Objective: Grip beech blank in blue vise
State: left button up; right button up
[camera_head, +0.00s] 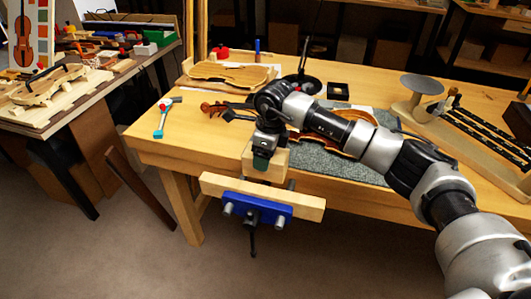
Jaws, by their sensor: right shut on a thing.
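The blue vise (257,207) is fixed at the front edge of the workbench, with a long pale wooden front jaw (225,187) and a handle hanging below. My right gripper (263,153) points down just behind that jaw and is shut on the beech blank (277,166), a pale block. The blank shows between the bench edge and the front jaw. Its lower part is hidden by the jaw, so I cannot tell whether the jaw touches it. My left gripper is not in view.
The workbench (158,141) carries a violin body plate (229,74), a scroll, a blue-and-white tool (163,117) and a grey mat (352,167) with a violin part, partly behind my right arm. A second bench with violin parts stands left. Floor in front is clear.

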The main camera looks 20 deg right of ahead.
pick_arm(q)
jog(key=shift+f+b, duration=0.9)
pick_arm(e)
jog(key=shift+f, duration=1.15)
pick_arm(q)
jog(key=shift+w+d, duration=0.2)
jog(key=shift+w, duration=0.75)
pick_arm(e)
jog(key=shift+f, duration=0.35)
pick_arm(q)
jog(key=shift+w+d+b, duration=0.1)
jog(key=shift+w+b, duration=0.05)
jog(key=shift+b, duration=0.35)
pick_arm(e)
jog(key=shift+f, duration=0.35)
jog(key=shift+f, duration=0.25)
jog(key=o, duration=1.1)
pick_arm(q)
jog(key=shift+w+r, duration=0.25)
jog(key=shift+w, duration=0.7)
pick_arm(e)
jog(key=shift+o, duration=1)
